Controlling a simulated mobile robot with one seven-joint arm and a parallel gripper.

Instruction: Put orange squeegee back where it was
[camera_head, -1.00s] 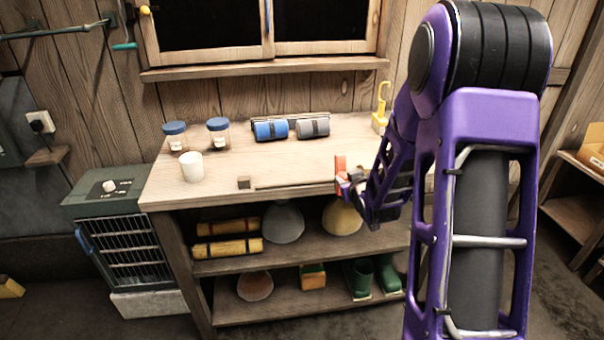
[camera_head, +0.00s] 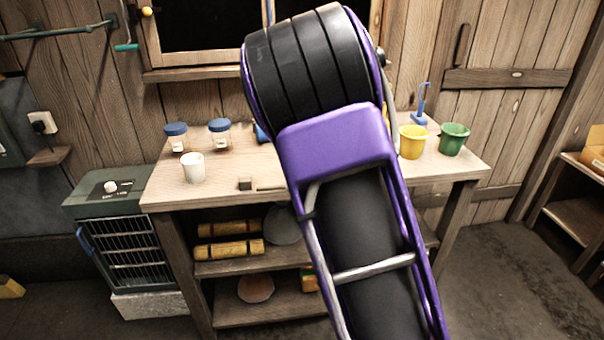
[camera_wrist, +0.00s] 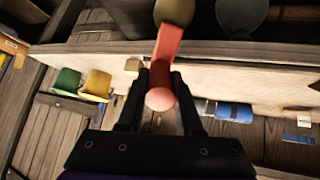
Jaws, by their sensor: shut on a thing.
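The orange squeegee (camera_wrist: 168,45) shows in the wrist view as a red-orange bar with a rounded end towards the camera. My gripper (camera_wrist: 158,76) is shut on it, one dark finger on each side. The squeegee appears held over the workbench, near its edge in the wrist view; I cannot tell the exact height. In the head view my arm hides both gripper and squeegee. The workbench (camera_head: 165,190) stands below the window.
On the bench are a white cup (camera_head: 192,168), two blue-lidded jars (camera_head: 176,137), a blue hook-shaped item (camera_head: 421,108), a yellow bucket (camera_head: 412,142) and a green bucket (camera_head: 453,139). Rolled yellow bundles (camera_head: 228,249) lie on the shelf below. The wrist view shows a blue roll (camera_wrist: 235,112).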

